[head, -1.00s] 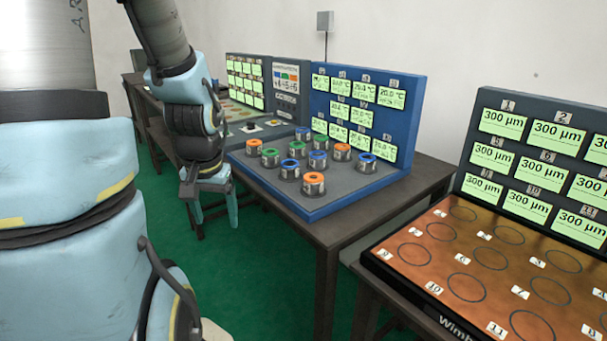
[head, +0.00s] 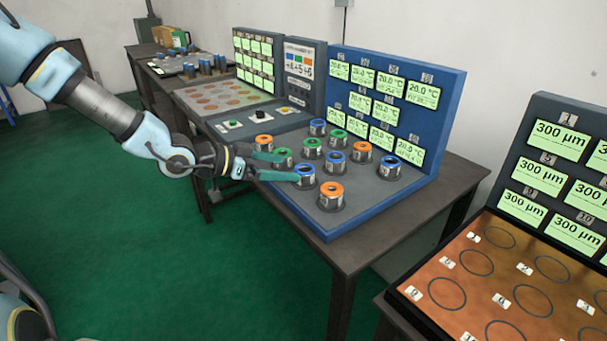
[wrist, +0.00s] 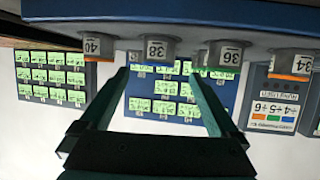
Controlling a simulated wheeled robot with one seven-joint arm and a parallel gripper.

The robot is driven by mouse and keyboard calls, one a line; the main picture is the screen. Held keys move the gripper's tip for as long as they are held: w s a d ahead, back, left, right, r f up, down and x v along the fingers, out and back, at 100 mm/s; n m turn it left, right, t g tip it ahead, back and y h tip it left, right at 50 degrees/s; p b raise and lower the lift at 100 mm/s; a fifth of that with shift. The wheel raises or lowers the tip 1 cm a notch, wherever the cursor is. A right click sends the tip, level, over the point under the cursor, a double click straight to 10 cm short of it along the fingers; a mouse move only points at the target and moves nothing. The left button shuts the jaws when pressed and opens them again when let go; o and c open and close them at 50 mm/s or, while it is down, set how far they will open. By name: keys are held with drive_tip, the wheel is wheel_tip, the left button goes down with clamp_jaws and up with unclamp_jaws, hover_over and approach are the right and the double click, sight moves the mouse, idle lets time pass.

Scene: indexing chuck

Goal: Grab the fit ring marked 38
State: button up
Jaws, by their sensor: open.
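The fit ring marked 38 (wrist: 157,49) shows its label in the upside-down wrist view, on a grey post between the lines of my two fingers. From the order of labels it is the blue-topped ring (head: 305,174) in the front row in the head view. My gripper (head: 289,167) is open and empty, its green fingers pointing at the front row from the left. In the wrist view the fingertips (wrist: 160,77) spread to either side of ring 38, and I see no contact. The finger nearer the camera partly overlaps its left side in the head view.
Neighbours are ring 40 (wrist: 98,46), orange-topped, and ring 36 (wrist: 224,53); ring 34 (wrist: 302,64) stands farther along. More rings stand behind on the grey plate, before a blue display panel (head: 452,100). A brown board (head: 520,270) is at right. Green floor lies open at left.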

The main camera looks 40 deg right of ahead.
sight(305, 172)
drive_tip(key=p+x, duration=0.2)
drive_tip(key=x, duration=0.4)
drive_tip(key=shift+s+a+f, duration=0.15)
drive_tip(key=shift+s, duration=0.05)
drive_tip(key=shift+s+d+f, duration=0.1)
drive_tip(key=shift+d+f, duration=0.3)
drive_tip(key=shift+d, duration=0.15)
drive_tip(key=shift+c, duration=0.4)
clamp_jaws()
